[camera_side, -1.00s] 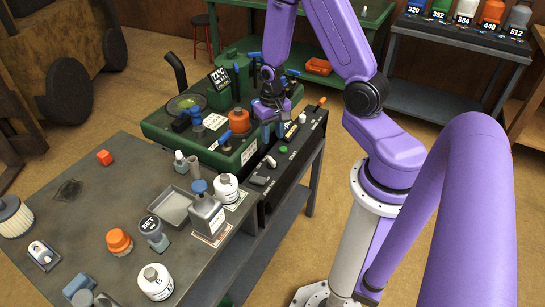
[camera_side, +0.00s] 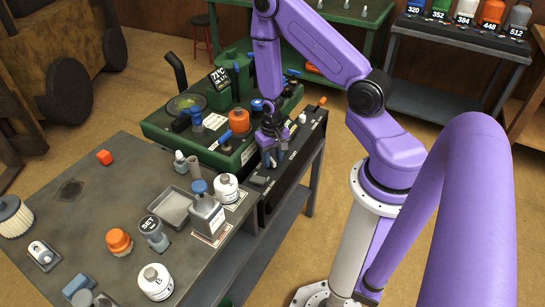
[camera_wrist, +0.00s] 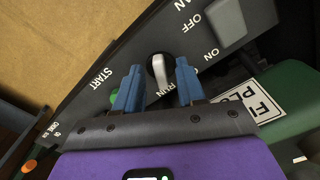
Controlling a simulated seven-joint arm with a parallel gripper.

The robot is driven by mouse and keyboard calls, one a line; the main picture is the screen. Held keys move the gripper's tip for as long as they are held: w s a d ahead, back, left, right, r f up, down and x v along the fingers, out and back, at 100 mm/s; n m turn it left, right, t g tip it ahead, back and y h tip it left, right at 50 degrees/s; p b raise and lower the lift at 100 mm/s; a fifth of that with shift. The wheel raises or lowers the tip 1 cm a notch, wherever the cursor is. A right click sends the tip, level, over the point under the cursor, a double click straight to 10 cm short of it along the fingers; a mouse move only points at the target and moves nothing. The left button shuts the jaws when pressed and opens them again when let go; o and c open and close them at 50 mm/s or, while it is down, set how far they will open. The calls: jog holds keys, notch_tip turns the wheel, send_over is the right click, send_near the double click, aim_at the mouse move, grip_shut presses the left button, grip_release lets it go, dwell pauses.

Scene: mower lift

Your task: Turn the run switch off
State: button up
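The run switch (camera_wrist: 157,66) is a small black-and-white knob on a black panel in the wrist view, beside the printed word RUN. My gripper (camera_wrist: 158,66) has two blue fingers, which stand apart on either side of the knob. A narrow gap shows between the knob and each finger, and nothing is held. In the side view my gripper (camera_side: 270,157) is low over the near part of the panel (camera_side: 297,168), and it hides the knob there. I cannot tell which way the knob is set.
A grey switch (camera_wrist: 226,22) marked ON and OFF sits to the right of the knob. A green button (camera_wrist: 114,95) by START is partly behind the left finger. The green machine (camera_side: 240,152) adjoins the panel. Bottles stand on the grey table (camera_side: 95,195).

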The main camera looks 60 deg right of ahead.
grip_shut()
jog(key=shift+n, duration=0.3)
jog(key=n, duration=0.5)
jog(key=shift+d, duration=0.1)
jog(key=n, duration=0.6)
jog(key=shift+d, duration=0.1)
jog(key=shift+n, duration=0.3)
dwell(0.5)
grip_release()
